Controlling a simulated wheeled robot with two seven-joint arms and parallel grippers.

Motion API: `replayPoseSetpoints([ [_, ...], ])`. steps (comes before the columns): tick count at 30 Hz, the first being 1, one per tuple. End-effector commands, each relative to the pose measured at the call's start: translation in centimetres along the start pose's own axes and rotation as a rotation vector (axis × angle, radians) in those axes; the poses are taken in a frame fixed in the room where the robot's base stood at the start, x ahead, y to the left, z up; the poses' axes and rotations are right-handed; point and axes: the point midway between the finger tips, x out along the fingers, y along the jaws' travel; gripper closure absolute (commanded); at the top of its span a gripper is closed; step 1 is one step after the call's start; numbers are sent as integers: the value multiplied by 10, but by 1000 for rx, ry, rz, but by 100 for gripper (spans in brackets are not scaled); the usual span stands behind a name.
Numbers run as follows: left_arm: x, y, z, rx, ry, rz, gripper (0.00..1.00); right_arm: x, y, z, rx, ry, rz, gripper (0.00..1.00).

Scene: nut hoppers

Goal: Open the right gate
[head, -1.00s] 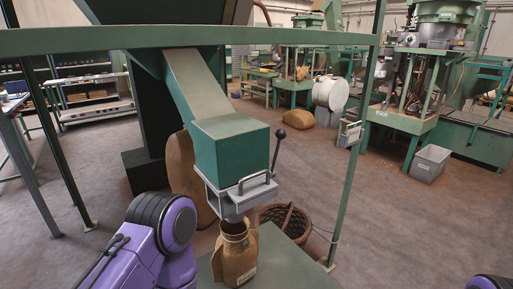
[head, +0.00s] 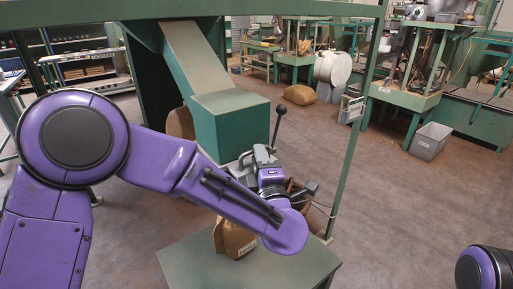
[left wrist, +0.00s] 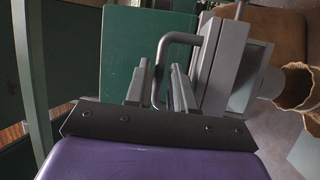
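The green chute box (head: 232,128) has a grey gate under it, now mostly behind my left arm. In the left wrist view the gate (left wrist: 222,65) shows with its bent grey bar handle (left wrist: 181,38). My left gripper (left wrist: 162,88) is at the handle with its two fingers apart. One leg of the handle lies between the fingers, with a gap visible on the left; I cannot tell if either finger touches it. A lever with a black knob (head: 281,110) rises beside the box. My right gripper is out of view; only part of my right arm shows at lower right.
A brown paper sack (head: 236,240) stands on the green table (head: 258,268) below the chute, partly hidden by my arm; its open mouth also shows in the left wrist view (left wrist: 296,86). A green post (head: 352,140) stands right of the chute. A wicker basket is mostly hidden behind my arm.

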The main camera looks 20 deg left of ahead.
Motion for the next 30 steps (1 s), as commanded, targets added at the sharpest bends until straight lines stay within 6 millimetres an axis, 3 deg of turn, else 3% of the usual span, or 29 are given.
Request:
replayPoseSetpoints([
  [6, 29, 0, 0, 2, 1, -2, 77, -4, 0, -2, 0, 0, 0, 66],
  [14, 32, -1, 0, 3, -1, -1, 77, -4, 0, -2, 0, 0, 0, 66],
  [15, 32, -1, 0, 3, -1, -1, 80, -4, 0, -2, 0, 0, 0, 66],
  [17, 32, -1, 0, 3, -1, -1, 100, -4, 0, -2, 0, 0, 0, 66],
  [21, 32, -1, 0, 3, -1, -1, 100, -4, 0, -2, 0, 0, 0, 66],
  [26, 19, 2, 7, 2, -5, 2, 100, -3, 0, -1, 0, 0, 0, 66],
  [30, -13, 9, 20, 3, -7, 3, 100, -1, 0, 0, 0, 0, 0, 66],
])
